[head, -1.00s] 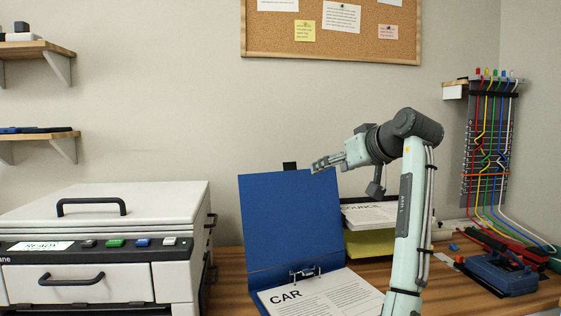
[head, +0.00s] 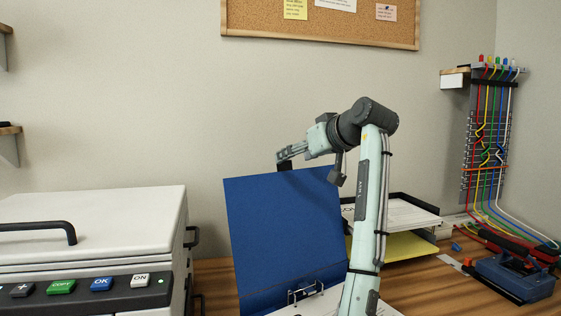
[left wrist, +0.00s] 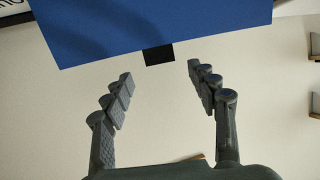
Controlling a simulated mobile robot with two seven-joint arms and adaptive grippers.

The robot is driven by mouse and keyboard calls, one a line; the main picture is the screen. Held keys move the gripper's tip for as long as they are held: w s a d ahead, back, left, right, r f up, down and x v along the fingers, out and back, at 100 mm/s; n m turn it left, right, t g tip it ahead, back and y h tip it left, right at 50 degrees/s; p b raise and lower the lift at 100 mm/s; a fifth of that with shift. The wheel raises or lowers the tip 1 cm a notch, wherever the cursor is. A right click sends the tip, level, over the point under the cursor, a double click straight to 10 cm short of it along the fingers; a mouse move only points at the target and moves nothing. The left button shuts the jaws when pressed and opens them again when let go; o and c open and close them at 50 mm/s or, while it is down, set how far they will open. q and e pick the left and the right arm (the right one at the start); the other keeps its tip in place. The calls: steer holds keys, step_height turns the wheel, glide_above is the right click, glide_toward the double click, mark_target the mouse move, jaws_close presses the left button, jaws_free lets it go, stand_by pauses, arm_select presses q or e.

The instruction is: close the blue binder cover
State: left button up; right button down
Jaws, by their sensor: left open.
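The blue binder cover (head: 285,232) stands raised and open behind the binder's ring clip (head: 305,291) and white pages. The black tab at its top edge is largely hidden by my gripper in the head view; it shows clearly in the left wrist view (left wrist: 158,56). My left gripper (head: 281,158) is at the cover's top edge, by the tab. In the left wrist view its two fingers (left wrist: 160,73) are spread, empty, with the tab just beyond and between the tips. I cannot tell whether they touch the cover. My right gripper is not in view.
A white printer (head: 95,230) stands close on the left. A paper tray (head: 420,221) with sheets sits behind my arm. A blue tool (head: 515,275) and a cable panel (head: 485,150) are on the right. A corkboard (head: 320,30) hangs above.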

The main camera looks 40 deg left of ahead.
mark_target(286, 175)
arm_select(q)
steer(key=x, duration=0.5)
steer(key=shift+a+f+p, duration=0.1)
steer(key=shift+a+p, duration=0.05)
steer(key=shift+p, duration=0.2)
steer(key=shift+w+a+f, duration=0.25)
steer(key=shift+a+f, duration=0.05)
steer(key=shift+a, duration=0.25)
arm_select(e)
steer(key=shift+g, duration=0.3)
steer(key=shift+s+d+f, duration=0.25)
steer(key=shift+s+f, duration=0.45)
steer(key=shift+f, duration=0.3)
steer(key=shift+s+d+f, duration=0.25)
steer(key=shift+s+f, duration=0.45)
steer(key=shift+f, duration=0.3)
arm_select(q)
jaws_close()
